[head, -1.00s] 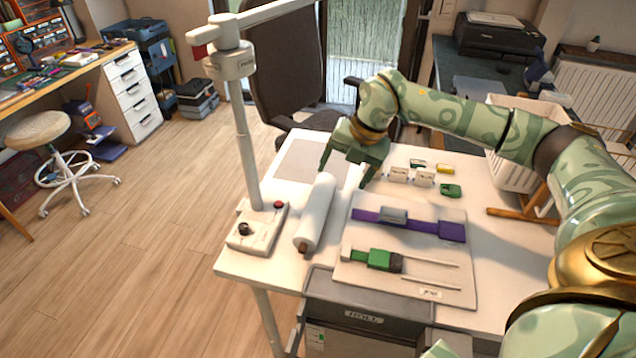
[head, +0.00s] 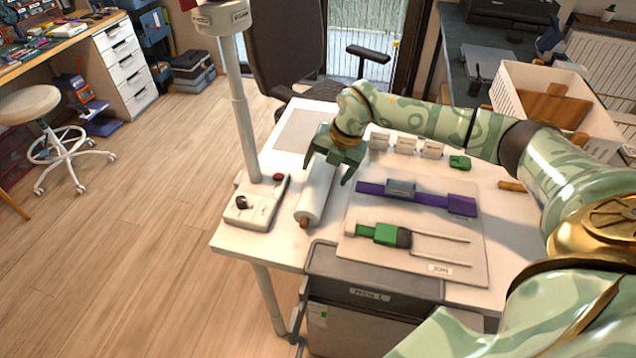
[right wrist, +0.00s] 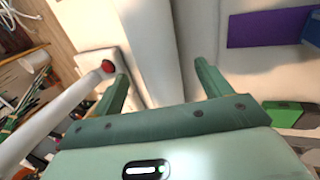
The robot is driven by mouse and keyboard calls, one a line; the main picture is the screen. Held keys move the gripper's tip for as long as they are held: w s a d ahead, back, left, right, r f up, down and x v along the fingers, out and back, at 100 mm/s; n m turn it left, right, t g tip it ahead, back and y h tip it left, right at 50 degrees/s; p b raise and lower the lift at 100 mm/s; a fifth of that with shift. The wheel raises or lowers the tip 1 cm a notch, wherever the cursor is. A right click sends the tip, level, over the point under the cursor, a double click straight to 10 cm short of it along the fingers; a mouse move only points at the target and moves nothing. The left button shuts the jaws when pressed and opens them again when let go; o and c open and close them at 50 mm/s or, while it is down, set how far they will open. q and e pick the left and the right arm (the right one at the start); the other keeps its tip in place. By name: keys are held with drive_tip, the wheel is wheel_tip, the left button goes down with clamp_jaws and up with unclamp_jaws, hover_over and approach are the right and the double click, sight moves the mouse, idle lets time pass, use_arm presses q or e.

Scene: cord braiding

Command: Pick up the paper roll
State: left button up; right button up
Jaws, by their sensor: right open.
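The white paper roll (head: 313,205) lies on the white table with a brown core end toward the front. My right gripper (head: 328,172) is open, pointing down above the far part of the roll, with one finger to each side of it in the head view. In the right wrist view, the white roll (right wrist: 148,45) runs between the two green fingers (right wrist: 158,72); I see no grip on it. The gripper hides part of the roll in the head view. My left gripper is not in view.
Left of the roll stands a white control box (head: 243,212) with a red button, beside a tall white pole (head: 243,110). To the right is a pale mat (head: 355,222) bearing a purple strap (head: 430,200) and a green tool (head: 385,234). Small white boxes (head: 405,145) stand behind.

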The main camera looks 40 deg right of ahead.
sight(322, 174)
drive_tip(key=b+x, duration=0.1)
drive_tip(key=x, duration=0.2)
drive_tip(key=shift+w+a+f, duration=0.1)
drive_tip(key=shift+w+f, duration=0.2)
drive_tip(key=shift+f, duration=0.05)
drive_tip(key=shift+s+r, duration=0.1)
drive_tip(key=shift+r, duration=0.05)
drive_tip(key=shift+c, duration=0.4)
drive_tip(key=c, duration=1)
drive_tip(key=shift+c, duration=1)
drive_tip(key=shift+r, duration=0.1)
